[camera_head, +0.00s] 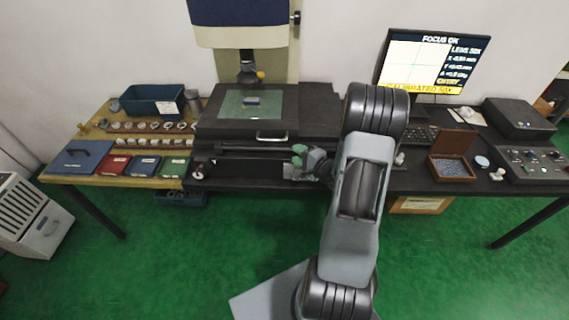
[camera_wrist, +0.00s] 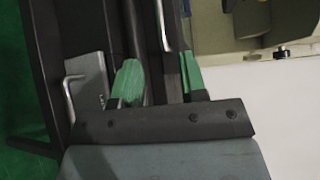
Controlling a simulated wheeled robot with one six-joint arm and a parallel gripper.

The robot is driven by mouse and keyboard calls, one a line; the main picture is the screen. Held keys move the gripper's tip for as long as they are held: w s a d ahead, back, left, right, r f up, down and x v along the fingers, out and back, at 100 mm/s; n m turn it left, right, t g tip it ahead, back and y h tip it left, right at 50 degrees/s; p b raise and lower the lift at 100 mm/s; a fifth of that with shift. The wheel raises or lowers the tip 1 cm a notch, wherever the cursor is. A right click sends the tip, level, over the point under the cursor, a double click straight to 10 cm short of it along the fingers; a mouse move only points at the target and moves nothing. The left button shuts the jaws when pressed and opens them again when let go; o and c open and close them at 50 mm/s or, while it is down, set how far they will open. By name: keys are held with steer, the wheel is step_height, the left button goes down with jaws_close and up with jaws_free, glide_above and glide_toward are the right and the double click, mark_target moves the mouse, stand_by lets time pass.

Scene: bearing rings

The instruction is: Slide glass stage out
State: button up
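A silver bar handle (camera_head: 271,140) is on the stage's front edge. A silver bar, which looks like this handle (camera_wrist: 161,22), also shows near the top of the wrist view. My gripper (camera_head: 300,156) is in front of the bench machine, right of and below the handle. In the wrist view my gripper (camera_wrist: 160,70) has its green-tipped fingers apart, with dark rails seen between them. I see no contact with the handle.
A monitor (camera_head: 432,62) and an open brown box (camera_head: 453,165) stand at the right. A wooden board at the left carries rings, coloured cases and a blue bin (camera_head: 153,99). Green floor (camera_head: 215,235) lies open in front of the bench.

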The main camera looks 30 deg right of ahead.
step_height(320, 180, up, 7)
steer(key=a+n+g+h+b, duration=0.25)
steer(key=n+g+h, duration=0.25)
steer(key=n+h, duration=0.25)
steer(key=s+a+r+n+g, duration=0.2)
steer(key=s+a+n+g, duration=0.2)
steer(key=s+a, duration=0.3)
steer(key=shift+s+a+r+y+b, duration=0.15)
steer(key=shift+s+r+y+b, duration=0.15)
steer(key=shift+s, duration=0.35)
steer(key=shift+f+n, duration=0.1)
steer(key=shift+n, duration=0.15)
